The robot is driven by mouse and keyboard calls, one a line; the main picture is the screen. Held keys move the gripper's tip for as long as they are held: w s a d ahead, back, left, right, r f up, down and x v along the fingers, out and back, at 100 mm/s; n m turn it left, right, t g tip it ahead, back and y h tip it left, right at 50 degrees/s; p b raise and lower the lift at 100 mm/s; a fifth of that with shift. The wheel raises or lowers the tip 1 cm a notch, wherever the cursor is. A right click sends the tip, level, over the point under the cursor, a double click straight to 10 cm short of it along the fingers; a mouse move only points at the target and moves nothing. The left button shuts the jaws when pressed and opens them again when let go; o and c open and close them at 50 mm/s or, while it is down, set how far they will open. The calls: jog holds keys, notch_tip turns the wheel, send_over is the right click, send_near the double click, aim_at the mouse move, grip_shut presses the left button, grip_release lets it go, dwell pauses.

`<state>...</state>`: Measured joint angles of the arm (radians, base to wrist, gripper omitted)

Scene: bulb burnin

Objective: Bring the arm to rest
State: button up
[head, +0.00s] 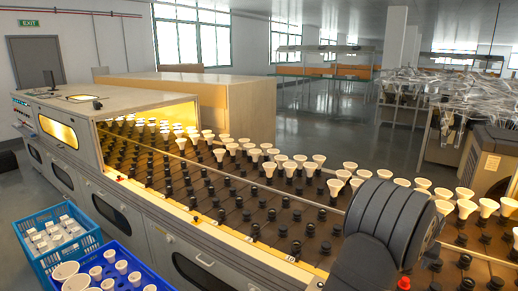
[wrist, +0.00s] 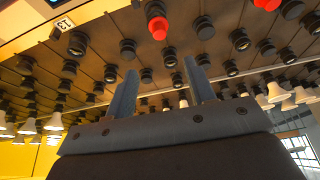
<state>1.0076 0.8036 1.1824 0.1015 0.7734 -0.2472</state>
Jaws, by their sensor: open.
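My gripper (wrist: 160,92) shows in the wrist view with its two fingers spread apart and nothing between them. In that view the rows of black sockets lie beyond the fingertips, with a red-topped socket (wrist: 157,24) just above the gap. In the head view a dark rounded part of my arm (head: 392,215) stands over the right part of the conveyor bed (head: 215,190); the fingers cannot be made out there. White bulbs (head: 320,160) sit in sockets along the far side of the bed.
A blue crate (head: 40,262) with white boxes and a darker blue crate (head: 185,284) with bulbs stand at the front left. The lit oven opening (head: 60,132) is at the left. A second machine under clear wrap (head: 487,150) stands at the right. The floor (head: 320,125) behind the conveyor is open.

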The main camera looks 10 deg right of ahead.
jog(key=x, duration=1.5)
jog(key=shift+w+f, duration=0.1)
notch_tip(320, 180, up, 4)
jog(key=shift+f, duration=0.1)
jog(key=shift+d+r, duration=0.25)
jog(key=shift+d, duration=0.1)
jog(key=shift+r, duration=1.6)
jog(key=shift+f, duration=0.1)
jog(key=f, duration=0.6)
jog(key=shift+a+f, duration=0.3)
jog(key=shift+a, duration=0.05)
jog(key=v, duration=1.1)
jog(key=shift+f, duration=0.1)
